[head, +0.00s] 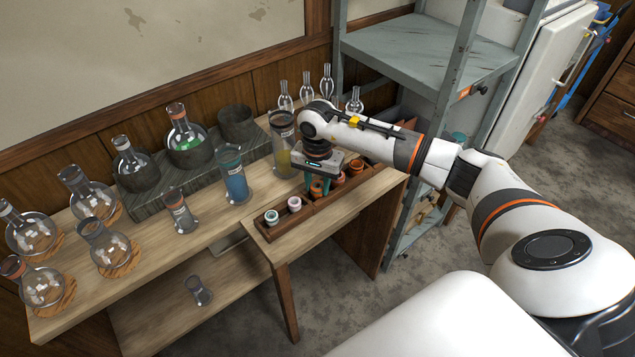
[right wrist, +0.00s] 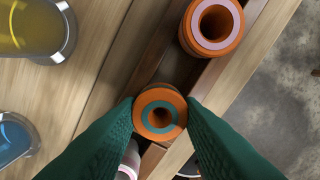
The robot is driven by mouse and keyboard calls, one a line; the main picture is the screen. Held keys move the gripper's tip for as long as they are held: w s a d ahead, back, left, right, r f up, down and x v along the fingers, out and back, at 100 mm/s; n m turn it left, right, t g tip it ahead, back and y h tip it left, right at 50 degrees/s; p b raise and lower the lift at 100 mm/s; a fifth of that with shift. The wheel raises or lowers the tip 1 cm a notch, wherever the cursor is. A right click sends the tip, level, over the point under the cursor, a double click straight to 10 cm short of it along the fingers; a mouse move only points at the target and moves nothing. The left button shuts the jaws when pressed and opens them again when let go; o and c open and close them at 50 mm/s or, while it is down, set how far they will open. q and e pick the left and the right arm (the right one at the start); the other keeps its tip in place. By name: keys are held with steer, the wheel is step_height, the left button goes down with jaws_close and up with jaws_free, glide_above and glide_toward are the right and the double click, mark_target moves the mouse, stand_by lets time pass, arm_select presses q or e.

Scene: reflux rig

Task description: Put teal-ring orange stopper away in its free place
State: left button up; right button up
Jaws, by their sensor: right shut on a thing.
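The teal-ring orange stopper (right wrist: 143,112) is between the two green fingers of my right gripper (right wrist: 160,118) in the right wrist view, with its ring and hole facing the camera. In the head view my right gripper (head: 316,186) points down at the wooden stopper tray (head: 310,214), and the orange body of the stopper shows between its fingertips. The stopper is over or in the tray's row; I cannot tell whether its bottom is seated. An orange stopper with a pink ring (right wrist: 212,46) stands farther along the tray. My left gripper is not in view.
White stoppers with a teal ring (head: 271,217) and a pink ring (head: 294,204) stand in the tray's near end. A blue-filled cylinder (head: 236,180) and a yellow-filled cylinder (head: 283,155) stand close behind the tray. Flasks fill the table's left side.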

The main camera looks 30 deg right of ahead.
steer(key=shift+f, duration=0.2)
steer(key=o, duration=0.9)
steer(key=shift+r, duration=0.1)
step_height(320, 180, up, 12)
steer(key=shift+f+b, duration=0.1)
steer(key=shift+b, duration=0.75)
